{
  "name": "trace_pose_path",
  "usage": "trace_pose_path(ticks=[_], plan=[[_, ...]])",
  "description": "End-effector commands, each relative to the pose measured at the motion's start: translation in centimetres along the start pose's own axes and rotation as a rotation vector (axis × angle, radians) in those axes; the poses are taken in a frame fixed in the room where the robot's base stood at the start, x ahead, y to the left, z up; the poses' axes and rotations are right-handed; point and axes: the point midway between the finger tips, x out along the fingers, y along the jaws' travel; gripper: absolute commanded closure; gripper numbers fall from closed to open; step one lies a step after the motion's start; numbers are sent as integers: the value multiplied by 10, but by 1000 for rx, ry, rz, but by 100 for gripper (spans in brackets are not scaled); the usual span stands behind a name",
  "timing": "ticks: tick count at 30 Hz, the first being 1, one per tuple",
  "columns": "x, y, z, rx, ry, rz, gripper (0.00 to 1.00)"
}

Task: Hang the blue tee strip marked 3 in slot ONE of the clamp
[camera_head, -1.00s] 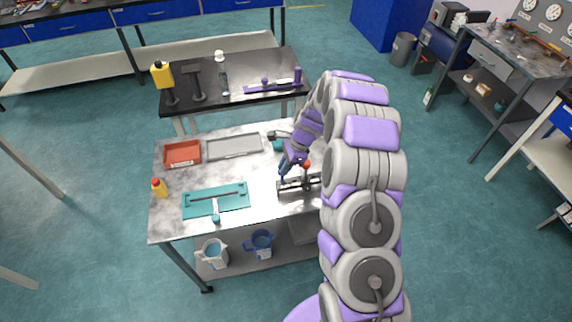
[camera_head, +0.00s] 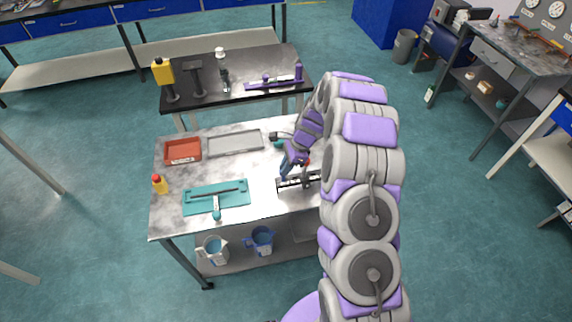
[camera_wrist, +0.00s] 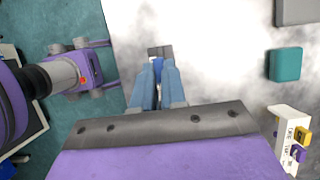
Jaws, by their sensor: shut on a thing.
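My gripper (camera_wrist: 158,88) points down at the bench, its two blue fingers shut on a narrow blue strip (camera_wrist: 158,68). Most of the strip is hidden between the fingers, and its number cannot be read. In the head view my gripper (camera_head: 286,172) is just above the left part of a dark and white fixture (camera_head: 299,183), which looks like the clamp. My arm hides its right end. In the wrist view a pale block with lettering (camera_wrist: 288,125) and yellow and purple pieces stands at the lower right. I cannot tell whether the strip touches the fixture.
On the bench are a grey tray (camera_head: 235,154), a red tray (camera_head: 183,142), a teal board (camera_head: 240,207) with a bar across it, and a yellow bottle (camera_head: 160,184). Jugs stand on the shelf below. A black table (camera_head: 215,96) stands behind. Bare bench lies left of the fixture.

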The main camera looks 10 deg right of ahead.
Motion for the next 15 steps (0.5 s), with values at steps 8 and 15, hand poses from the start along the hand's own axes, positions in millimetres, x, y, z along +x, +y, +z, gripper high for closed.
trace_pose_path(ticks=[8, 15], plan=[[8, 0, -3, -1, 0, 1, 100], [15, 0, -6, -1, 0, 0, 100]])
